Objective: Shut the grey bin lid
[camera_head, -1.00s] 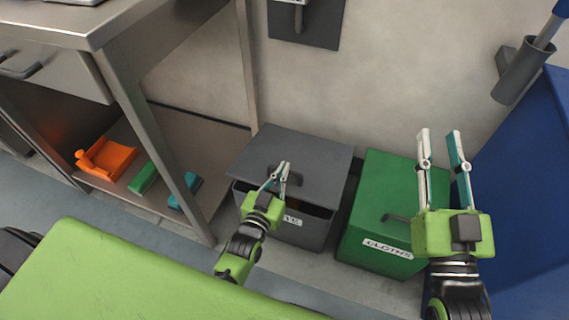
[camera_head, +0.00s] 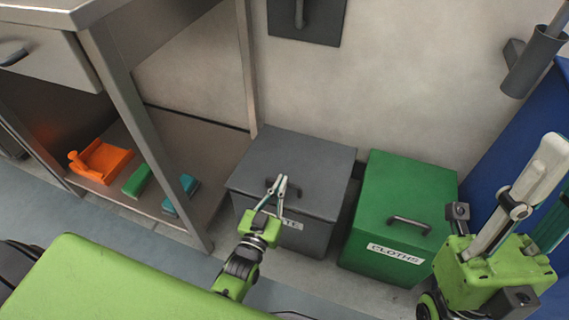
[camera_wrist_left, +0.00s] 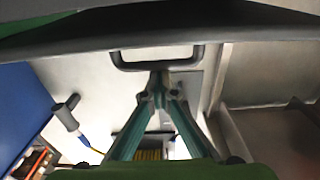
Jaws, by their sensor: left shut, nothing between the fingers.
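The grey bin (camera_head: 313,238) stands against the wall, its white label partly hidden by my left gripper. Its grey lid (camera_head: 300,158) lies down over the bin, with no dark gap visible along the front edge. My left gripper (camera_head: 281,179) is shut and empty, its fingertips at the lid's handle (camera_head: 296,192) near the front. In the left wrist view the handle (camera_wrist_left: 155,62) is close to the shut fingertips (camera_wrist_left: 160,78); contact is unclear. My right gripper (camera_head: 557,180) is open at the right edge, over the area beside the green bin, partly cut off.
A green bin (camera_head: 405,190) labelled CLOTHS stands just right of the grey one. A metal table leg (camera_head: 150,130) rises to the left.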

